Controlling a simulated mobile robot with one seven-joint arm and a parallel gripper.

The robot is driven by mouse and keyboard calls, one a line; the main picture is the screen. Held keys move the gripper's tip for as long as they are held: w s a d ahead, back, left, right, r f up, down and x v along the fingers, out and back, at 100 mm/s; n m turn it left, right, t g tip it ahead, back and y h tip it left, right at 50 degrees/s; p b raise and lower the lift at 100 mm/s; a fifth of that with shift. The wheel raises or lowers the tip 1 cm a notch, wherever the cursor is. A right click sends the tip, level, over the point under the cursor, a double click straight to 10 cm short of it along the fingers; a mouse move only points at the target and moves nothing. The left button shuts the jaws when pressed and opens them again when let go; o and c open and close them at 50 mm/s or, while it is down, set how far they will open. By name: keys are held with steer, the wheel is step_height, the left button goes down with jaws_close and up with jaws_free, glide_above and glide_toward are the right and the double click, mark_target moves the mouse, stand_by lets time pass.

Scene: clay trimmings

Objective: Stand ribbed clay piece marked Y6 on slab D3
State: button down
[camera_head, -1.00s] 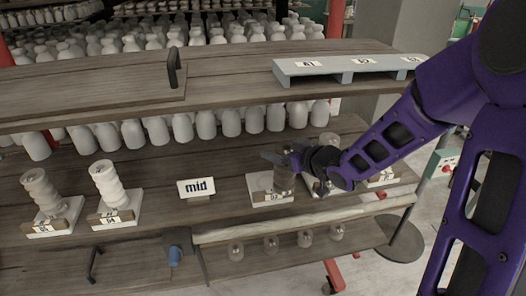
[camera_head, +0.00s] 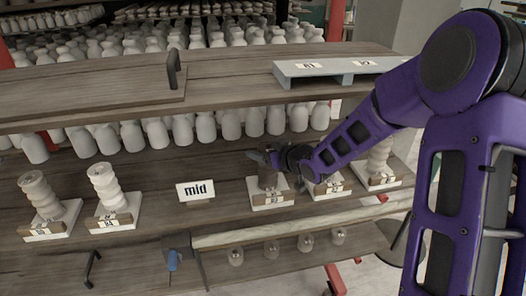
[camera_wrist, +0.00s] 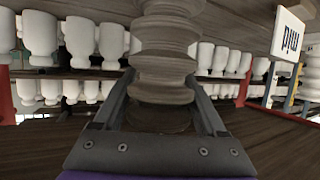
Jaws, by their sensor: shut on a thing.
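A ribbed clay piece (camera_head: 267,181) stands about upright over a pale slab (camera_head: 287,201), whose label appears to read D3. My gripper (camera_head: 272,162) is shut around the piece's upper part. In the wrist view the grey-brown ribbed piece (camera_wrist: 165,75) rises between the two jaws of my gripper (camera_wrist: 162,95). The piece's foot looks at or just above the slab; I cannot tell whether they touch. No Y6 mark is readable on the piece.
Ribbed pieces (camera_head: 41,193) (camera_head: 108,186) stand on slabs at the left. More pieces stand on slabs close right, one (camera_head: 380,157) at the far right. A "mid" sign (camera_head: 195,190) stands left of the held piece. An upper shelf (camera_head: 220,85) overhangs behind.

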steer(key=shift+f, duration=0.15)
jaws_free()
steer(key=shift+r, duration=0.35)
steer(key=p+v, duration=0.2)
steer(key=v, duration=1)
steer(key=shift+w+d+f, duration=0.1)
